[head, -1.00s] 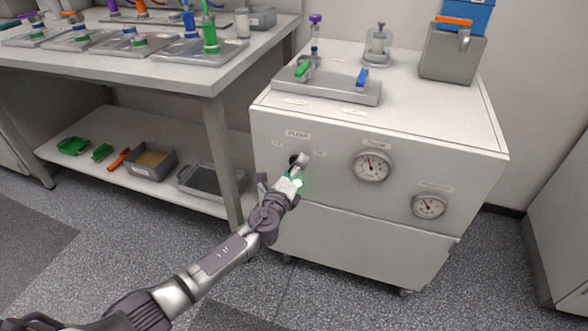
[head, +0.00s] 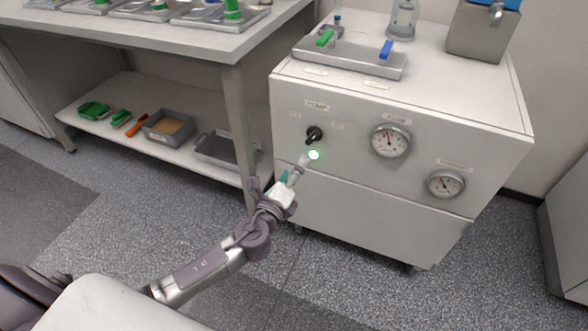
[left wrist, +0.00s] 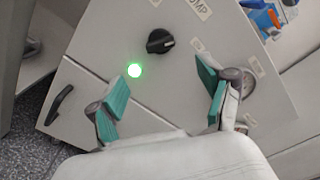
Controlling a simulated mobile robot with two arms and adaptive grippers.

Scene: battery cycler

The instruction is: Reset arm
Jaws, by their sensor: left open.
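My left gripper (head: 297,172) is in front of the white cabinet (head: 360,218), just below and left of the black pump knob (head: 314,134). A round green light (head: 313,155) glows just under the knob. In the left wrist view my left gripper (left wrist: 166,98) is open and empty, with its teal finger pads spread wide. The knob (left wrist: 160,41) and the lit green light (left wrist: 134,70) lie beyond the fingers and apart from them. My right gripper is not in view.
Two gauges (head: 390,141) (head: 445,184) are on the cabinet front, right of the knob. A plate with green and blue handles (head: 350,57) is on the cabinet top. A workbench (head: 200,40) with a lower shelf of trays (head: 168,126) stands at left. The floor in front is clear.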

